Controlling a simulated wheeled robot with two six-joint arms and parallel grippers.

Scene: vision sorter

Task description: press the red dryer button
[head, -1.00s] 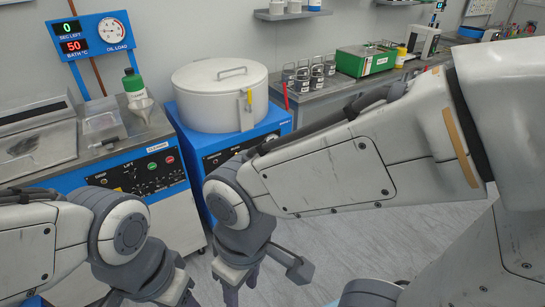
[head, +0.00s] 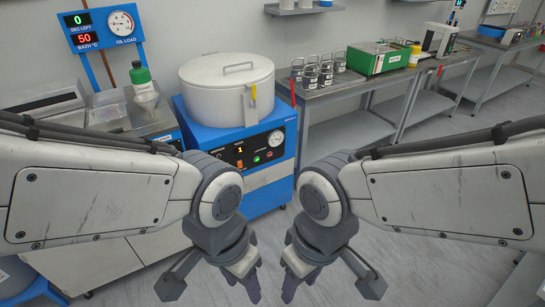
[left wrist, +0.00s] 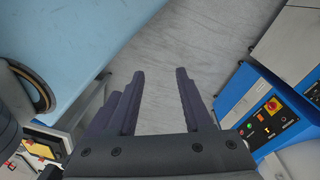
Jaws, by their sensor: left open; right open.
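A blue machine with a white drum (head: 226,95) stands at the middle back in the head view. Its front panel carries a small red button (head: 270,153) to the right of a lit green button (head: 257,158). Its label is too small to read. My left gripper (head: 243,283) is open and empty, low in front of the machine and apart from it. It also shows open in the left wrist view (left wrist: 160,78), with a blue machine's control panel (left wrist: 265,122) to its right. My right gripper (head: 299,283) is open and empty, to the right of the left one.
My left arm hides most of the machine at the left. A steel bench (head: 350,88) with beakers and a green box (head: 380,58) runs along the back right. The floor (head: 400,245) is clear.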

